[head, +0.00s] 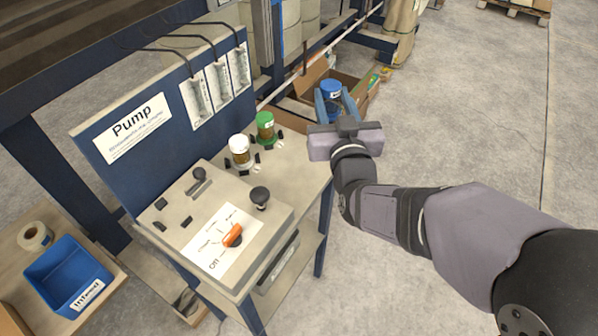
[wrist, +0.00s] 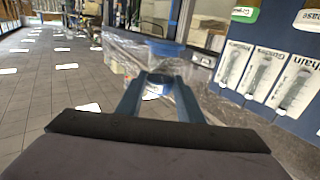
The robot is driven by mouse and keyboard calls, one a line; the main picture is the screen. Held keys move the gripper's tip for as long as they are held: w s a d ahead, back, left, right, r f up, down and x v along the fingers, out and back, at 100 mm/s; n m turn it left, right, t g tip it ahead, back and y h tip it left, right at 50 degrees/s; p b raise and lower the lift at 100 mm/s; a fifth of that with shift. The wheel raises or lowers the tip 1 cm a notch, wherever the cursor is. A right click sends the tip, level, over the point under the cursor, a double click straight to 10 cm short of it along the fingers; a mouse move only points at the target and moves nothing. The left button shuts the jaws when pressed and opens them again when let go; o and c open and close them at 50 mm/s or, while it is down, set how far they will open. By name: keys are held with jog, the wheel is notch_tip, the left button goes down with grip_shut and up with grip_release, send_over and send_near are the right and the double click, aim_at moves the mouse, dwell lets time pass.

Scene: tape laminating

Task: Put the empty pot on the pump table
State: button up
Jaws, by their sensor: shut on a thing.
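My gripper (head: 335,103) is shut on a blue-lidded pot (head: 331,87), held upright beyond the far right corner of the pump table. The pot (wrist: 156,88) also shows between the fingertips in the wrist view, with its lower part hidden. I cannot tell whether it is empty. The pump table (head: 296,176) has a beige top and a blue back panel with a "Pump" sign. A white-lidded pot (head: 240,151) and a green-lidded pot (head: 265,128) stand upright on it, among small black brackets.
A control box (head: 215,235) with an orange knob and a black knob takes up the near part of the table. Black hoses (head: 165,50) hang at the panel. An open cardboard box (head: 300,90) lies beyond the table. A blue bin (head: 68,275) sits at the lower left.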

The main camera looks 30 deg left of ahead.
jog(key=shift+n+g+y, duration=0.7)
jog(key=shift+y, duration=0.2)
jog(key=shift+s+a+f+b, duration=0.1)
jog(key=shift+s+a+f, duration=0.25)
jog(key=shift+f, duration=1.8)
jog(key=shift+s+a+f+b, duration=0.15)
jog(key=shift+s+a+f, duration=0.2)
jog(key=shift+f, duration=1.85)
jog(key=shift+s+a+f+b, duration=0.15)
jog(key=shift+a+f, duration=0.3)
jog(key=shift+f, duration=1.7)
jog(key=shift+s+f, duration=0.1)
jog(key=shift+f, duration=0.15)
jog(key=o, duration=1.1)
jog(key=shift+r, duration=0.25)
jog(key=v, duration=0.7)
jog(key=shift+s+d+b, duration=0.2)
jog(key=shift+d+b, duration=0.05)
jog(key=shift+b, duration=0.2)
